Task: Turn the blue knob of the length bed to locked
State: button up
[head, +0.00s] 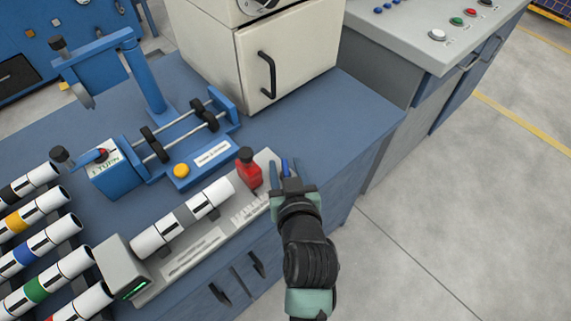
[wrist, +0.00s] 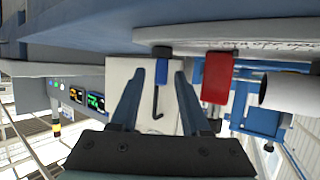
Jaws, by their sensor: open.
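The length bed (head: 165,284) is a long grey fixture along the front of the blue bench, with a white pipe (head: 152,241) lying on it. A red stop block (head: 249,172) with a dark cap stands near the bed's right end. The small blue knob (head: 285,168) is at that right end, partly hidden by my gripper in the head view. My gripper (head: 284,172) is open at the knob. In the wrist view, the blue knob (wrist: 161,72) shows between the two spread fingertips (wrist: 159,76), apart from both. I cannot read whether the knob is at locked.
The red block (wrist: 216,80) is close beside one finger in the wrist view. A blue press-like fixture (head: 155,80) and a cream cabinet (head: 300,60) stand behind. A rack of banded pipes (head: 35,250) is at left. Open floor (head: 460,220) lies at right.

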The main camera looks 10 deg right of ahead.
jog(key=shift+w+f, duration=0.15)
jog(key=shift+w, duration=0.25)
jog(key=shift+c, duration=0.2)
grip_shut()
jog(key=shift+m+h+p, duration=0.6)
jog(key=shift+h+p, duration=0.1)
jog(key=shift+p, duration=0.5)
jog(key=shift+m+h, duration=0.7)
jog(key=shift+h, duration=0.3)
jog(key=m+g+h+b, duration=0.2)
jog(key=m+h+b, duration=0.1)
jog(key=b, duration=0.1)
jog(key=shift+a+f, duration=0.1)
jog(key=shift+f, duration=0.05)
jog(key=shift+m+g+h+b, duration=0.85)
jog(key=shift+m+h, duration=0.45)
jog(key=shift+m, duration=0.1)
jog(key=shift+g, duration=0.25)
